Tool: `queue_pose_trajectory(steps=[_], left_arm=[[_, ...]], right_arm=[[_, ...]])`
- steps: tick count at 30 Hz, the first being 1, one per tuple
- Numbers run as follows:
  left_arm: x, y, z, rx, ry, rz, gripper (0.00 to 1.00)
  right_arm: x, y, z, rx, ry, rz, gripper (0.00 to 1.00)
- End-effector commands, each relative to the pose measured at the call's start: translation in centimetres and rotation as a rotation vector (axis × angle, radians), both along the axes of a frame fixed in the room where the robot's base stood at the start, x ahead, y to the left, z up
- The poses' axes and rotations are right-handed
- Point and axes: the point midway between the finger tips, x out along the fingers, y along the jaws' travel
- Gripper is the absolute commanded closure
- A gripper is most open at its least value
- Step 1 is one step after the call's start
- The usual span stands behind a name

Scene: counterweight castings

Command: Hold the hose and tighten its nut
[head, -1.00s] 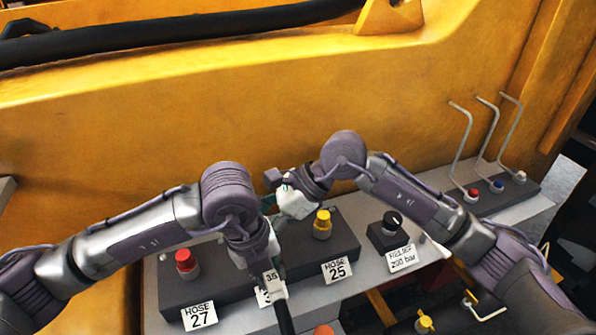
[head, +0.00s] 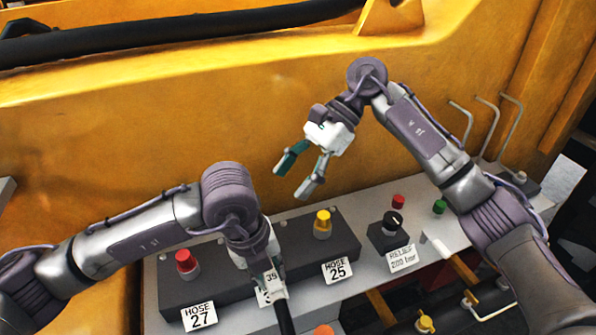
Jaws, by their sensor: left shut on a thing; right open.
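My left gripper (head: 273,291) is shut on the black hose (head: 286,320) at the front of the dark port block (head: 232,273). The hose runs down out of the picture below the gripper. The hose's nut and end are hidden by the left gripper and wrist. A small tag reading 35 shows at the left gripper, partly covering a white label on the block. My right gripper (head: 290,182) is open and empty. It hangs above and behind the block, in front of the yellow wall, apart from the hose.
A red cap (head: 187,262) stands above the HOSE 27 label (head: 199,316), a yellow cap (head: 323,224) above HOSE 25 (head: 337,270). A black relief knob (head: 393,225) is to the right. Red (head: 398,201) and green (head: 439,206) caps and bent pipes stand near my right arm.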

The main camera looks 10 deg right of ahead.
Motion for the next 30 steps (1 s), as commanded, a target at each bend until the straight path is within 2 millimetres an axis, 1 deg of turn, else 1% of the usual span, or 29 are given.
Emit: queue_pose_trajectory(steps=[5,15,19,27,30], left_arm=[[0.0,0.0,0.0,0.0,0.0,0.001,1.0],[0.0,0.0,0.0,0.0,0.0,0.001,1.0],[0.0,0.0,0.0,0.0,0.0,0.001,1.0],[0.0,0.0,0.0,0.0,-0.001,0.001,1.0],[0.0,0.0,0.0,0.0,-0.001,0.001,1.0]], right_arm=[[0.2,-0.6,0.6,-0.001,0.0,0.0,0.35],[0.3,-0.6,0.5,0.004,0.005,0.003,0.35],[0.9,-1.1,-0.4,0.053,0.048,0.025,0.35],[2.5,-2.9,-3.2,0.271,0.154,0.09,0.35],[2.8,-3.3,-3.8,0.326,0.166,0.099,0.35]])
